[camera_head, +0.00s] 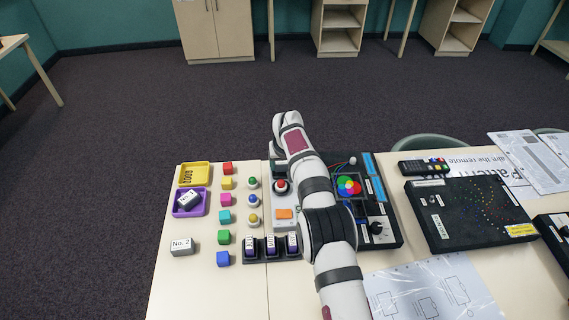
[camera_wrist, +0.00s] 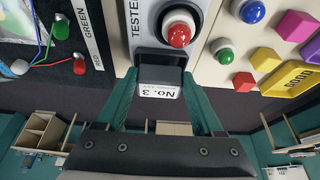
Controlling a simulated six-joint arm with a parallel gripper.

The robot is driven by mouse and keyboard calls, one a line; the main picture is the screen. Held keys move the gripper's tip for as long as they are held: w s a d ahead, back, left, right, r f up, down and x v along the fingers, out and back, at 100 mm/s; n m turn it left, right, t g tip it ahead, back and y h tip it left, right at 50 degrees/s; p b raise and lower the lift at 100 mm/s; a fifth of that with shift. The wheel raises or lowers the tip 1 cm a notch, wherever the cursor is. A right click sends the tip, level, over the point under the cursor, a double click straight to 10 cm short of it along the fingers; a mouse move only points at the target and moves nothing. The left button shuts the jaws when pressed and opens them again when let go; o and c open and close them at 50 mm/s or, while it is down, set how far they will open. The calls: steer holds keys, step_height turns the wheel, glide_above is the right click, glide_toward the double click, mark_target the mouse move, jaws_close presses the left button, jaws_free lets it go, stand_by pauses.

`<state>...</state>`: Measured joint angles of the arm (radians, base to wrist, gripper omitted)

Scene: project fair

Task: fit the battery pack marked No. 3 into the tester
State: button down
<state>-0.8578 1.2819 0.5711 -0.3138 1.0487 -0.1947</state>
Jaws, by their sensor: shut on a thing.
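The battery pack marked No. 3 (camera_wrist: 158,91) is between the two teal fingers of my gripper (camera_wrist: 161,78) in the wrist view. Its white label faces the camera and reads upside down. The pack is at the dark socket (camera_wrist: 160,57) at the end of the grey tester (camera_wrist: 136,22), beside the red button. I cannot tell how deep it sits, or whether it is inside or only against the opening. In the head view the tester (camera_head: 284,226) is partly behind my arm, and the pack and fingertips are not clearly visible.
Pack No. 2 (camera_head: 182,246) lies on the table at left. Another pack (camera_head: 188,200) lies in the purple tray (camera_head: 177,211), below a yellow tray (camera_head: 206,168). A black panel (camera_head: 385,237) is right.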

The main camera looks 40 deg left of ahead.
steer(key=shift+f, duration=0.7)
stand_by(0.6)
steer(key=shift+c, duration=0.5)
jaws_free()
steer(key=shift+o, duration=0.5)
steer(key=shift+d, duration=0.1)
steer(key=shift+c, duration=1.4)
steer(key=shift+o, duration=1.2)
